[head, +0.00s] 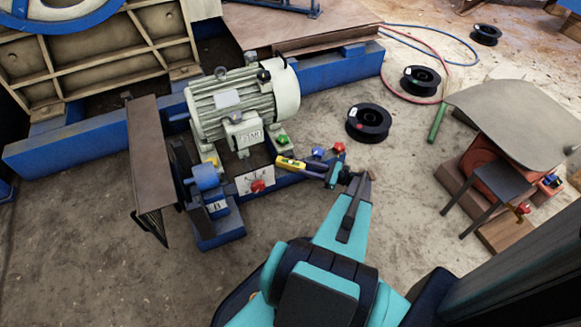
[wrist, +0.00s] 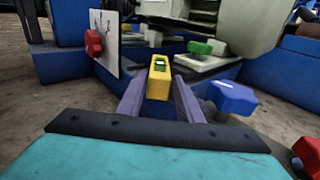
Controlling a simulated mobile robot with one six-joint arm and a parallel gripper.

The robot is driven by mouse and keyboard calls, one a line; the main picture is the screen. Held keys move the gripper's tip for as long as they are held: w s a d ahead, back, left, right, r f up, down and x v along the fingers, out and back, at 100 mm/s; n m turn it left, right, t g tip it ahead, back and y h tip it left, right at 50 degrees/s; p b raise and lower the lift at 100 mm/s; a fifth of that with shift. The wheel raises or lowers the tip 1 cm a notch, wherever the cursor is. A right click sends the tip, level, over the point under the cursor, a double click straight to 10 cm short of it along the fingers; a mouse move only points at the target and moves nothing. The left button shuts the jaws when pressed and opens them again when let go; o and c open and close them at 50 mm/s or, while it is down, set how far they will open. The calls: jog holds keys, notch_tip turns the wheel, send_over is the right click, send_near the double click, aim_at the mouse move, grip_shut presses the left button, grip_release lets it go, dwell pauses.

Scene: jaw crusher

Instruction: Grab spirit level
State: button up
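The spirit level is a yellow bar with a dark window (head: 290,163). In the head view it lies by the blue frame at the foot of the motor, just left of my gripper (head: 331,174). In the wrist view the level (wrist: 159,80) points away from me, end-on and centred. The two fingers of my gripper (wrist: 161,92) reach toward it, one on each side. Narrow gaps seem to show between fingers and level, so the gripper looks open. Whether a fingertip touches it is hard to tell.
A grey motor (head: 240,103) stands behind the level. A white plate with a red knob (head: 257,186) is at its left. A blue star knob (wrist: 233,97) sits close to the right finger. Black spools (head: 368,123) lie on open floor to the right.

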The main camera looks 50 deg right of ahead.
aim_at(290, 162)
jog(key=shift+x, duration=1.45)
jog(key=shift+b+x, duration=1.4)
jog(key=shift+x, duration=1.2)
jog(key=shift+r, duration=0.1)
grip_shut()
jog(key=shift+r, duration=0.1)
